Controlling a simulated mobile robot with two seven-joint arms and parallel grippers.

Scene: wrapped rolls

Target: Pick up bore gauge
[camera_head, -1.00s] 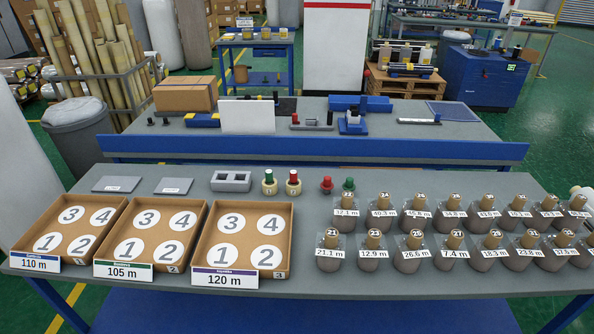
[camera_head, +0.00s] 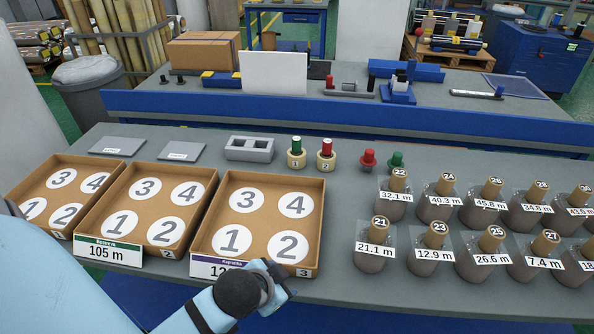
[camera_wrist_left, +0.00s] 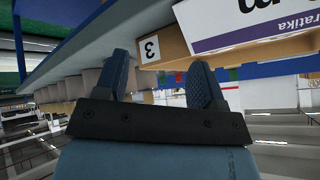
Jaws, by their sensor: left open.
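No item is labelled bore gauge, so I cannot tell for certain which it is. Candidates stand behind the trays: a green-topped piece (camera_head: 297,146) and a red-topped piece (camera_head: 326,148) in cream ring bases marked 1 and 2. To their right are a small red knobbed piece (camera_head: 368,158) and a dark green one (camera_head: 396,161). My left gripper (camera_head: 277,275) is at the front edge of tray 3, well in front of these pieces. In the left wrist view its two fingers (camera_wrist_left: 162,82) are apart with nothing between them. My right gripper is out of view.
Three cardboard trays with numbered circles, including tray 3 (camera_head: 320,215), fill the table's left side. Several wrapped rolls, one marked 21 (camera_head: 372,262), stand in rows at right. Bare tabletop lies between trays and rolls.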

